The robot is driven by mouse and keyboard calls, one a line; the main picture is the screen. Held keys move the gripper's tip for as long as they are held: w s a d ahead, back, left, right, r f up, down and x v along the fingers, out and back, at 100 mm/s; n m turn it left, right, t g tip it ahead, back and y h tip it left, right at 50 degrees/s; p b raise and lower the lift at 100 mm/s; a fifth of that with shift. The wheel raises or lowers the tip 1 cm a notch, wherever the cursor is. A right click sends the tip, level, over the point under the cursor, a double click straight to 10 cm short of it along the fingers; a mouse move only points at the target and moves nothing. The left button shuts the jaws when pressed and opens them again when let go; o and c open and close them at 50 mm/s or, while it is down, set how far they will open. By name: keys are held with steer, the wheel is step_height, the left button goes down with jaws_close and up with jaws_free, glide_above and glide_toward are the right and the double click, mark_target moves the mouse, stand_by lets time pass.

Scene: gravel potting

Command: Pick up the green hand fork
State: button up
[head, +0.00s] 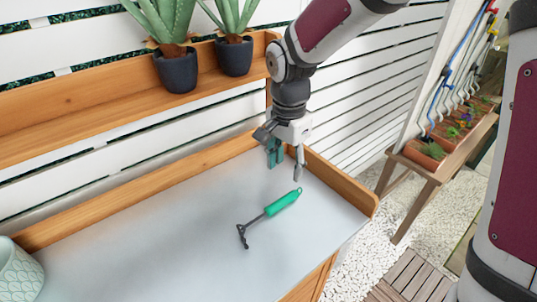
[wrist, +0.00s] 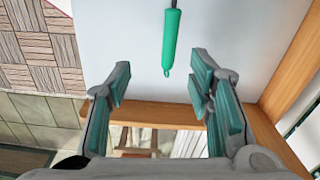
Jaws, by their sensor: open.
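The green hand fork (head: 282,203) lies flat on the grey bench top, with its green handle toward the right back and its dark tines toward the front left. In the wrist view its green handle (wrist: 171,42) shows at the top centre, with the loop end toward me; the tines are out of frame. My gripper (head: 286,170) is open and empty above the bench, behind the handle end in the head view. In the wrist view the open fingers (wrist: 160,88) stand to either side, and the handle end lies beyond and between them. Nothing touches the fork.
The grey bench top (head: 150,235) is clear around the fork, edged by a raised wooden rim (head: 340,184). A patterned pale pot (head: 18,272) stands at the front left. Two dark pots (head: 176,70) with plants stand on a wooden shelf (head: 110,105) behind.

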steer(key=w+a+f, duration=0.1)
steer(key=f, duration=0.1)
glide_above(275, 204)
steer(key=shift+m, duration=0.4)
steer(key=f, duration=0.5)
steer(key=d+f, duration=0.1)
steer(key=f, duration=0.2)
steer(key=shift+w, duration=0.25)
steer(key=f, duration=0.3)
steer(key=a+f, duration=0.1)
steer(key=shift+s+f, duration=0.15)
steer(key=shift+s, duration=0.15)
steer(key=shift+f, duration=0.5)
jaws_close()
